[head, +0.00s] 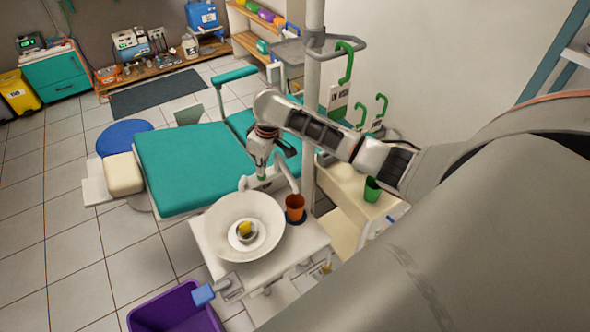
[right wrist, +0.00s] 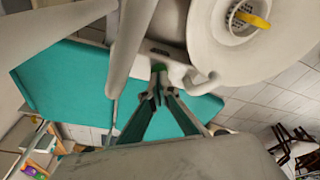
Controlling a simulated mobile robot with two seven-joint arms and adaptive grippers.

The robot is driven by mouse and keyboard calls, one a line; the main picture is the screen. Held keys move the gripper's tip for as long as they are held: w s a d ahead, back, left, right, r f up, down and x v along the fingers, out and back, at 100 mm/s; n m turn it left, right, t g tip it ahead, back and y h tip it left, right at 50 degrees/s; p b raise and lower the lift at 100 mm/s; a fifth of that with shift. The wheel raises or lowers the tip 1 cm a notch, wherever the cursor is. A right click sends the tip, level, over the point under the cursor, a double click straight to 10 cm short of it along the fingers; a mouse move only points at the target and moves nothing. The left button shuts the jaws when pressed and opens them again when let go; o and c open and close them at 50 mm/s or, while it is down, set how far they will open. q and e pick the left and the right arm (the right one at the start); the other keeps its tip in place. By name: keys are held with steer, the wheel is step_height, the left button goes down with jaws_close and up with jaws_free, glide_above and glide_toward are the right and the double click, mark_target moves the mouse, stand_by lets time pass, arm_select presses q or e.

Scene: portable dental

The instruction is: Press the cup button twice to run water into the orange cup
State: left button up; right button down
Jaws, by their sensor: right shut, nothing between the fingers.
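The orange cup (head: 295,203) stands upright on a dark blue round base beside the white bowl (head: 213,228), under a curved white spout (head: 285,170). A small green button (right wrist: 158,67) shows in the right wrist view on the white unit near the spout. My right gripper (head: 262,176) points down behind the bowl, its fingers shut and empty. Its fingertips (right wrist: 157,92) are close to the green button; I cannot tell whether they touch it. The cup does not show in the right wrist view. My left gripper is not in view.
A grey vertical pole (head: 312,110) rises just right of my right gripper. A teal dental chair (head: 185,165) lies behind the unit. A green cup (head: 372,189) stands on a cabinet at right. A purple bin (head: 170,312) is on the floor in front.

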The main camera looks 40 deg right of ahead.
steer(key=shift+r, duration=1.2)
steer(key=shift+f, duration=0.2)
